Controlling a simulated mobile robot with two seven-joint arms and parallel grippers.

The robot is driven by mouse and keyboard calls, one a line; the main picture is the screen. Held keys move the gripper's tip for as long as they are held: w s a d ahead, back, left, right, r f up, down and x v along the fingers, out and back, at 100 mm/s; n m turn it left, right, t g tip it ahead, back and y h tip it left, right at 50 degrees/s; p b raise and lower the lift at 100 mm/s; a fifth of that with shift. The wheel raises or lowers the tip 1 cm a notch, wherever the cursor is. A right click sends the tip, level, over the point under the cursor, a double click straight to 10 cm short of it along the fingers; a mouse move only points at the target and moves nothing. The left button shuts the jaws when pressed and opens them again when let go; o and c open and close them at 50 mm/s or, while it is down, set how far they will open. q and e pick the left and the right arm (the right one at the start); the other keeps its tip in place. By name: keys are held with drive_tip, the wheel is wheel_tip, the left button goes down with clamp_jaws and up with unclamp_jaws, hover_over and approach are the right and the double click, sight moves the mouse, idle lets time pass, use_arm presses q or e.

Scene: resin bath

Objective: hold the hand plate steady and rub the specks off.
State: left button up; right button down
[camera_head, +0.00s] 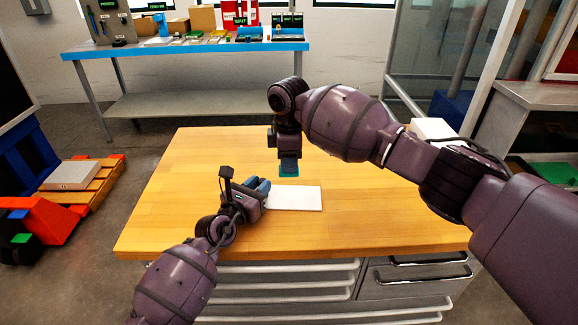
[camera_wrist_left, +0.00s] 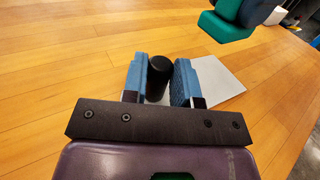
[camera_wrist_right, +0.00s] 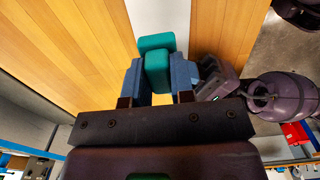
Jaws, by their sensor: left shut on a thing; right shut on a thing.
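The white hand plate (camera_head: 300,198) lies flat on the wooden table, and it also shows in the left wrist view (camera_wrist_left: 218,78). A black upright handle (camera_wrist_left: 158,78) stands at its near end. My left gripper (camera_head: 262,188) is shut on this handle, with blue fingers on both sides of it. My right gripper (camera_head: 289,160) is shut on a teal block (camera_head: 289,173), which also shows between the fingers in the right wrist view (camera_wrist_right: 156,62). The block hangs close to the plate's far edge; in the left wrist view it appears above the table. I cannot make out any specks.
The wooden table (camera_head: 190,170) is clear on its left side. A white object (camera_head: 432,128) sits at its back right, partly behind my right arm. A blue workbench (camera_head: 185,50) with boxes and tools stands far behind. A pallet (camera_head: 80,185) is on the floor at left.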

idle(0.4)
use_arm(q)
drive_tip(key=o, duration=0.8)
drive_tip(key=shift+o, duration=0.2)
drive_tip(key=v, duration=1)
drive_tip(key=shift+s+a, duration=0.6)
drive_tip(key=shift+s, duration=0.25)
